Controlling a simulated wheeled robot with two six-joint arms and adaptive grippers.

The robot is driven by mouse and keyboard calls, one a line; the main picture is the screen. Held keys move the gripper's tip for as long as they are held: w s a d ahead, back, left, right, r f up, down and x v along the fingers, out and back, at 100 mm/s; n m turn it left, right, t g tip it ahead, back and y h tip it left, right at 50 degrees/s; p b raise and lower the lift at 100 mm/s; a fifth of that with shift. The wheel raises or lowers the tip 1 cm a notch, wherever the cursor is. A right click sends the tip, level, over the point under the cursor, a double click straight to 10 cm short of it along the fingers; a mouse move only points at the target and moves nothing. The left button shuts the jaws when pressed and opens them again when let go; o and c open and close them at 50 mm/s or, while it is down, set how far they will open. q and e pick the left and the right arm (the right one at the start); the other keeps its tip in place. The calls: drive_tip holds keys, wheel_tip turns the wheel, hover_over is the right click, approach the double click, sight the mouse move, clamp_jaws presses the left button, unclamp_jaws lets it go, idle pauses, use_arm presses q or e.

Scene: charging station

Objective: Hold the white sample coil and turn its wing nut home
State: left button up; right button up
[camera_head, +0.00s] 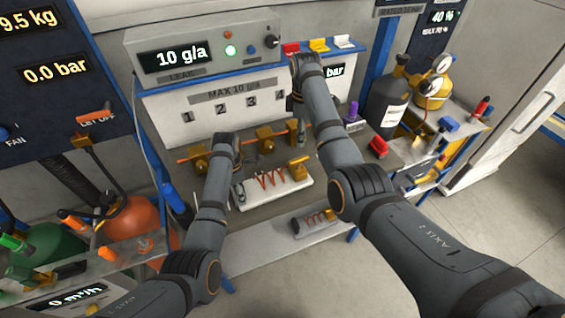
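The white sample coil (281,192) lies on the bench: a white block carrying a copper spiral, with a brass fitting (299,172) at its right end. The wing nut is too small to make out clearly. My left gripper (239,196) points down at the block's left end; whether it grips or only touches the block cannot be told. My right gripper (298,130) hangs down behind and above the brass fitting, apart from it. Its fingers are small and partly hidden by my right arm.
Brass fittings on a copper pipe (198,158) stand behind the coil. A darker coil block (313,222) lies nearer the front edge. The leak meter (205,58) reads 10 g/a.

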sight(299, 159)
wheel_tip(299, 159, down, 10)
drive_tip(key=n, duration=0.5)
drive_tip(key=shift+f+n, duration=0.1)
drive_tip(key=shift+n, duration=0.2)
clamp_jaws()
